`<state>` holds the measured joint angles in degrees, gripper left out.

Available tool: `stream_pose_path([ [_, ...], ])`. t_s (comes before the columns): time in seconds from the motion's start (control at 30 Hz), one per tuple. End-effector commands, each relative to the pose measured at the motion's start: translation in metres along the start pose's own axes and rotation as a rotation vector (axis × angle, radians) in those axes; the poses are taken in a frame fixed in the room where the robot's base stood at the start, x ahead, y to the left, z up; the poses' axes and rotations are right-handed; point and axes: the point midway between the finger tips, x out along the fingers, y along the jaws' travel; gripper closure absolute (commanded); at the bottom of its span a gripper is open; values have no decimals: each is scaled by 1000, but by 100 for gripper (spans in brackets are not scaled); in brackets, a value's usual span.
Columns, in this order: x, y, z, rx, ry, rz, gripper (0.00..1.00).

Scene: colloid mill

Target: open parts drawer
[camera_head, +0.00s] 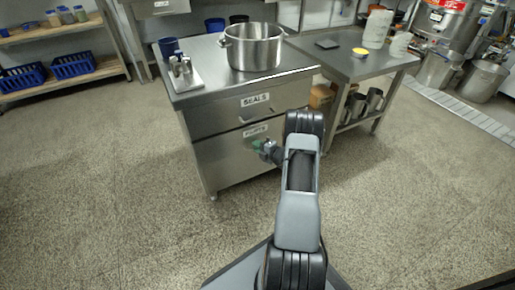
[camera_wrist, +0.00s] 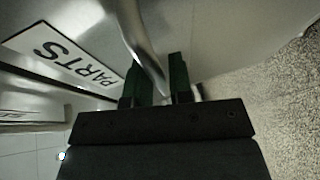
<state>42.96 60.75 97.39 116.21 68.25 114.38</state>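The parts drawer (camera_head: 225,160) is the lower steel front of the cabinet, under the drawer labelled SEALS. Its front looks flush with the cabinet, so it appears shut. Its white PARTS label (camera_wrist: 65,60) is large at the left of the wrist view. The curved metal handle (camera_wrist: 138,35) runs down between the two dark green fingers of my gripper (camera_wrist: 160,85). In the head view my gripper (camera_head: 265,148) is at the drawer front, just below the label, and hides the handle. I cannot tell whether the fingers press on the handle.
The SEALS drawer (camera_head: 255,112) is above and looks shut. A steel pot (camera_head: 253,48) and a small tray (camera_head: 183,78) stand on the cabinet top. A side table (camera_head: 375,65) adjoins at the right. The floor (camera_head: 100,190) before the cabinet is clear.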

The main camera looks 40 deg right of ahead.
Motion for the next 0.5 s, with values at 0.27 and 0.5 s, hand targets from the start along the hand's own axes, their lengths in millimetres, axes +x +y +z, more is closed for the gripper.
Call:
stream_pose_path([
  [0.27, 0, 0, 0, 0, 0, 0, 86],
  [0.5, 0, 0, 0, 0, 1, 0, 100],
])
